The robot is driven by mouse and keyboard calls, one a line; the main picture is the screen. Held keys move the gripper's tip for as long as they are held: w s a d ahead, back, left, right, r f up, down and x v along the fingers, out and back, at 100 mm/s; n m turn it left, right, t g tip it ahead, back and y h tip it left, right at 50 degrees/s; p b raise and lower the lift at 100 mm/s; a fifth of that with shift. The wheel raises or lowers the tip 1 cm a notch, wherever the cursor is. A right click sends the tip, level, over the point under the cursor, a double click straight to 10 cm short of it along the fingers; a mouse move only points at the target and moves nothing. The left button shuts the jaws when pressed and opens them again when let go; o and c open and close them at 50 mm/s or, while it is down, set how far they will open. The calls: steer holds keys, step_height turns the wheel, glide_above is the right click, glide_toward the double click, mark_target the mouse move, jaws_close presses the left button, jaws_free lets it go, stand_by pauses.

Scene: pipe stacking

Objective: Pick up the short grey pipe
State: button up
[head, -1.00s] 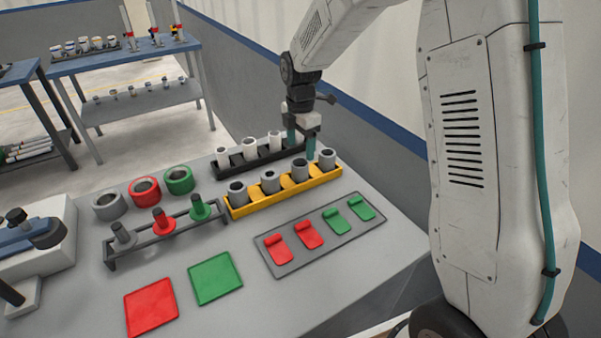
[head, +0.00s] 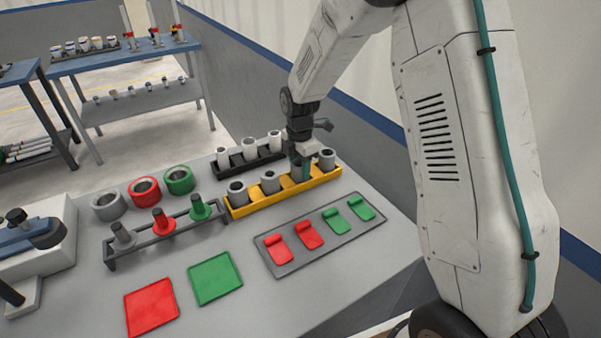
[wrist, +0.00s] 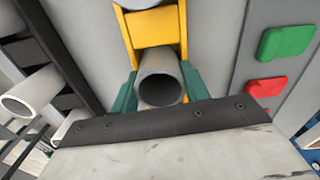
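Several grey pipes stand upright in the yellow rack (head: 262,206) in the head view. My gripper (head: 301,170) is over the third pipe from the left, pointing down, and partly hides it. In the wrist view that grey pipe (wrist: 160,80) stands in the yellow rack, its open end facing the camera. My gripper's two teal fingers (wrist: 160,92) are on either side of it, spread apart. They look very close to its walls; contact cannot be made out. The pipe still sits in the rack.
A black rack (head: 240,166) with white pipes stands just behind the yellow rack. Rings (head: 144,191) stand to the left. Red and green mats (head: 214,278) lie in front.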

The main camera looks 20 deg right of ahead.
steer(key=c, duration=0.4)
steer(key=shift+o, duration=0.3)
step_height(320, 180, up, 10)
stand_by(0.8)
